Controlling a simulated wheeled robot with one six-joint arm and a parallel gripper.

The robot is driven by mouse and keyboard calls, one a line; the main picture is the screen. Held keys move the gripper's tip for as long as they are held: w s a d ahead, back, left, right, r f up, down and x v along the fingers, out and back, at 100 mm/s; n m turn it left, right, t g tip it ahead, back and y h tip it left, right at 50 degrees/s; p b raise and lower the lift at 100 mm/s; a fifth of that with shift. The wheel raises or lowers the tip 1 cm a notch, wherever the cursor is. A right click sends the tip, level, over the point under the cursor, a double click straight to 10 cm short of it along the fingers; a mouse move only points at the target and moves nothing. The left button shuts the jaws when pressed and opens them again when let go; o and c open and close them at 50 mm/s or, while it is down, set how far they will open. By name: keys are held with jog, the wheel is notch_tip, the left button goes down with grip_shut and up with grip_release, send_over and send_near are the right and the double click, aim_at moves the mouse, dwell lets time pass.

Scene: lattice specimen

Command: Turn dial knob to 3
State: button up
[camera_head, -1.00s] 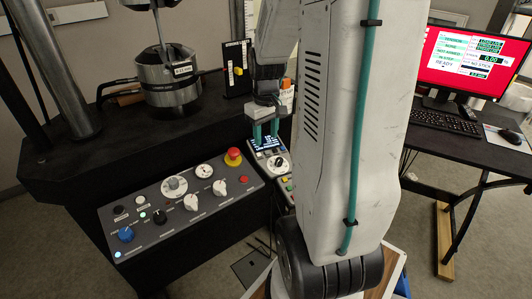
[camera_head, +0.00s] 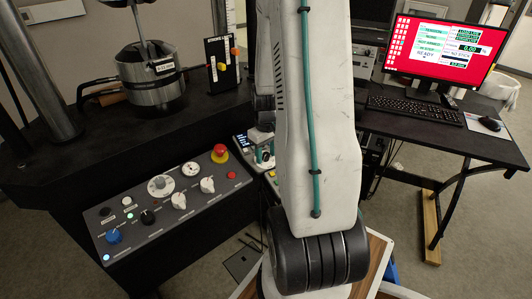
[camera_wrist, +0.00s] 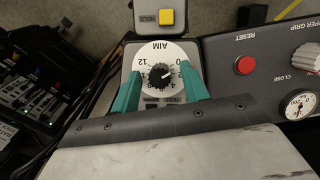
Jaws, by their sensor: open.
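A black fluted dial knob (camera_wrist: 160,76) sits on a round white scale plate (camera_wrist: 163,53) marked AIM, with numbers around it, seen upside down in the wrist view. A pale pointer mark shows on the knob, but the exact number it points to is too small to tell. My gripper (camera_wrist: 160,69) is open, with one teal finger on each side of the knob; I cannot tell whether either touches it. In the head view my gripper (camera_head: 262,153) is low over the small box beside the panel, mostly hidden behind my arm.
A yellow button (camera_wrist: 166,17) is above the dial. A red RESET button (camera_wrist: 245,65), a gauge (camera_wrist: 299,106) and a ribbed knob lie to the right. The sloped control panel (camera_head: 140,250) has several knobs and a red emergency button (camera_head: 219,153). A monitor stands on the desk (camera_head: 450,140).

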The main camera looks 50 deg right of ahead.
grip_shut()
jog(key=shift+m, duration=0.4)
jog(key=m+y, duration=0.1)
jog(key=m, duration=0.4)
jog(key=shift+d+t, duration=0.15)
jog(key=shift+t, duration=0.25)
jog(key=m+t+y, duration=0.1)
jog(key=m, duration=0.4)
jog(key=shift+s+m, duration=0.1)
jog(key=shift+m, duration=0.2)
grip_release()
